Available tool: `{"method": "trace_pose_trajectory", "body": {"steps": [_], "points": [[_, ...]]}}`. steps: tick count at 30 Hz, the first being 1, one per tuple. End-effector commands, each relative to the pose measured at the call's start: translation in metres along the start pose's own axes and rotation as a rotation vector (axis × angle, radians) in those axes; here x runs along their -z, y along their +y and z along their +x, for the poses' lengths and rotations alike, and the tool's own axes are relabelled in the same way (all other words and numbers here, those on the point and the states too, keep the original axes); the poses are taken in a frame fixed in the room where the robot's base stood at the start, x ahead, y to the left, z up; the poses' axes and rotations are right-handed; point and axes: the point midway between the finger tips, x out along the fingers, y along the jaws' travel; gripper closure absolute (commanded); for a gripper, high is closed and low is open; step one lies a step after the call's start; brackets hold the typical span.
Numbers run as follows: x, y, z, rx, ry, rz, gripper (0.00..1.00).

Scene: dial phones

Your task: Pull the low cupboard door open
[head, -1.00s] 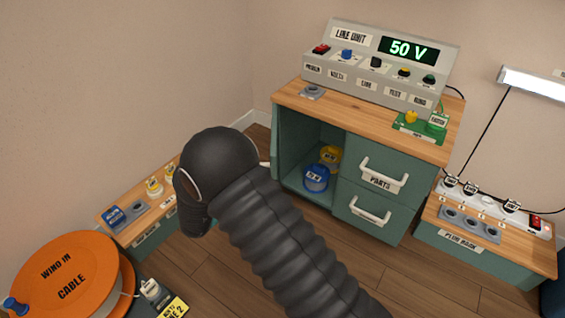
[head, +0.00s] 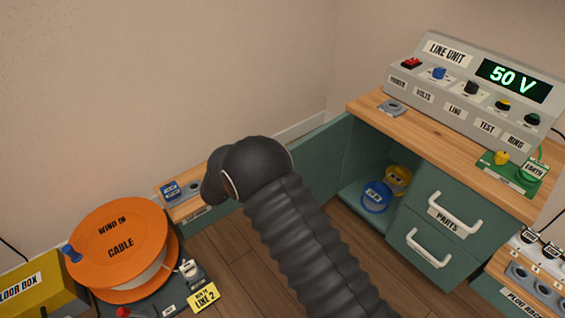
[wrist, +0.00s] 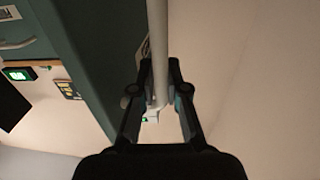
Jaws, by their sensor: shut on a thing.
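The low cupboard (head: 357,195) stands open under the wooden bench top, with its inside in plain view. Its green door (head: 318,160) is swung out to the left of the opening, partly behind my arm. In the wrist view, the green door panel (wrist: 95,50) lies to the left of a pale bar handle (wrist: 157,40). My gripper (wrist: 158,98) is shut on this handle, one finger on each side. In the head view my black arm hides the gripper and the handle.
A blue reel (head: 376,197) and a yellow reel (head: 398,180) sit in the cupboard. Drawers with white handles (head: 455,213) are to its right. An orange cable drum (head: 118,240) and a yellow floor box (head: 40,290) stand at lower left. Some wooden floor (head: 235,265) is bare.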

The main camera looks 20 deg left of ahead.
Motion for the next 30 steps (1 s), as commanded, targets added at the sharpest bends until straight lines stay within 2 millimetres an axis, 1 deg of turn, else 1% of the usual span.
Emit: {"method": "trace_pose_trajectory", "body": {"steps": [10, 11, 12, 13, 14, 25, 29, 30], "points": [[0.0, 0.002, 0.007, -0.01, 0.0, 0.0, 1.0], [0.0, 0.002, 0.007, -0.011, 0.0, 0.0, 0.82], [0.0, 0.002, 0.008, -0.011, 0.0, 0.0, 0.72], [0.0, 0.002, 0.007, -0.011, 0.0, 0.0, 0.65], [0.0, 0.002, 0.007, -0.01, 0.0, 0.0, 0.61], [0.0, -0.001, -0.004, 0.0, 0.0, 0.0, 0.61], [0.0, -0.001, -0.019, 0.002, 0.0, 0.0, 0.61], [0.0, -0.001, -0.026, 0.002, -0.001, 0.0, 0.61]]}}
